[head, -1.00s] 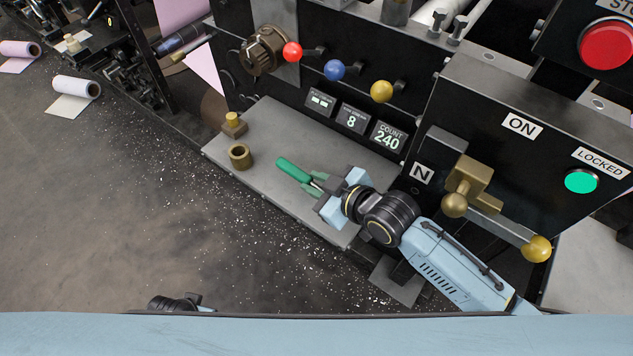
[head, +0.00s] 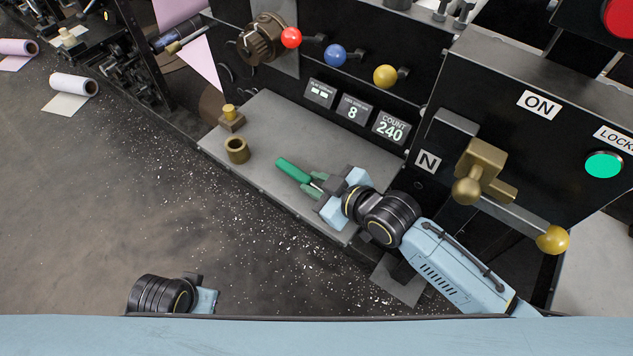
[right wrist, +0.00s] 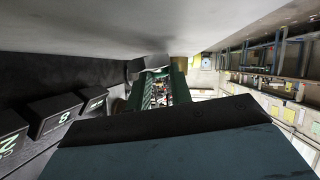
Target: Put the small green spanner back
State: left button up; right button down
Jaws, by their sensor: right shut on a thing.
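The small green spanner (head: 290,169) shows in the head view as a bright green length reaching left from my right gripper (head: 316,187). That gripper is shut on it, over the grey shelf (head: 270,128). I cannot tell whether the spanner touches the shelf. A darker green piece beside it, at the jaws, is hard to make out. The right wrist view shows dark green upright parts beyond the gripper body, and the spanner cannot be told apart there. My left gripper (head: 204,299) is at the bottom left of the head view, mostly cut off, its jaws unclear.
A brass ring (head: 237,149) and a small brass block with a knob (head: 231,118) stand on the shelf's left end. The machine panel behind has red, blue and yellow knobs (head: 385,76). A brass lever (head: 478,172) sticks out right of my right gripper.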

pick_arm(q)
jog(key=shift+f+b, duration=0.35)
pick_arm(e)
jog(key=shift+f, duration=0.6)
jog(key=c, duration=1.2)
grip_release()
jog(key=shift+o, duration=0.2)
pick_arm(q)
jog(key=shift+r, duration=0.15)
pick_arm(e)
jog(key=shift+p+v, duration=0.6)
jog(key=shift+v, duration=0.9)
pick_arm(q)
jog(key=shift+s+a+f+p, duration=0.15)
jog(key=shift+a+f, duration=0.15)
jog(key=shift+f, duration=0.25)
jog(key=shift+s+a+f+p, duration=0.1)
jog(key=shift+a+f+p, duration=0.15)
jog(key=shift+f, duration=0.25)
jog(key=shift+s+a+f+p, duration=0.1)
jog(key=shift+a+f, duration=0.25)
jog(key=shift+f, duration=0.2)
pick_arm(e)
jog(key=shift+v, duration=1.55)
